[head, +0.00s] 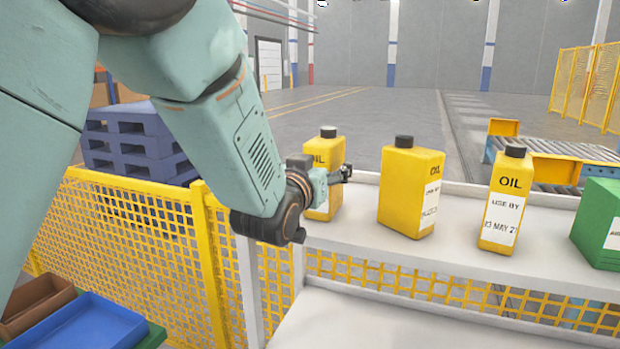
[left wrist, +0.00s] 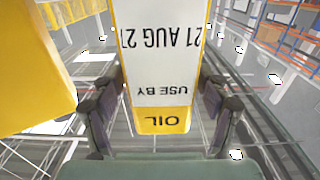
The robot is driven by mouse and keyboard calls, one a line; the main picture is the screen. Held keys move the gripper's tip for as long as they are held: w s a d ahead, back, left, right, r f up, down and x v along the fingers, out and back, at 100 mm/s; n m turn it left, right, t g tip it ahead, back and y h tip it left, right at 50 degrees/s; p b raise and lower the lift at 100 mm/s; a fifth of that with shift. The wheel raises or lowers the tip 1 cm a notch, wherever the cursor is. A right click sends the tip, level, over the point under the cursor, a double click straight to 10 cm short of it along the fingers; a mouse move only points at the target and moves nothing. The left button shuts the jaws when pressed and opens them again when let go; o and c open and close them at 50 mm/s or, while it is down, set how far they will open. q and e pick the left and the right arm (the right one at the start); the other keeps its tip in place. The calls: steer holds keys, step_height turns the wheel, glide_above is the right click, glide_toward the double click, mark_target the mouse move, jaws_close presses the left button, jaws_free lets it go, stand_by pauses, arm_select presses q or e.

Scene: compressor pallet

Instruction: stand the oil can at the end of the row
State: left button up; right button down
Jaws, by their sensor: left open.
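Three yellow oil cans with black caps stand upright on a white shelf. The leftmost can (head: 322,152) is partly hidden by my left gripper (head: 345,171). The middle can (head: 405,190) is turned at an angle and the right can (head: 502,200) shows a label reading 03 MAY 27. In the left wrist view, an oil can (left wrist: 160,60) appears upside down between the two open fingers, its label reading USE BY 21 AUG 27. A plain yellow surface (left wrist: 35,75) fills the left of that view. My right gripper is not in view.
A green box (head: 600,222) stands at the right end of the white shelf (head: 460,262). Yellow mesh fencing (head: 150,235) runs at the left and below the shelf. A blue tray (head: 85,328) is at lower left, blue pallets (head: 130,140) behind the fence.

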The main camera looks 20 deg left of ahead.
mark_target(325, 150)
arm_select(q)
steer(key=s+b, duration=0.1)
steer(key=s, duration=0.9)
steer(key=shift+s+a+b, duration=0.3)
steer(key=shift+s+a, duration=0.05)
steer(key=shift+r, duration=0.1)
steer(key=w, duration=0.4)
steer(key=w+p, duration=0.1)
steer(key=w, duration=0.2)
steer(key=w+p, duration=0.1)
steer(key=w, duration=0.3)
steer(key=shift+w+d, duration=0.3)
steer(key=shift+w, duration=0.05)
steer(key=shift+w+r, duration=0.35)
steer(key=shift+r, duration=0.35)
steer(key=shift+s+r, duration=0.15)
steer(key=shift+r, duration=0.5)
steer(key=shift+f, duration=0.15)
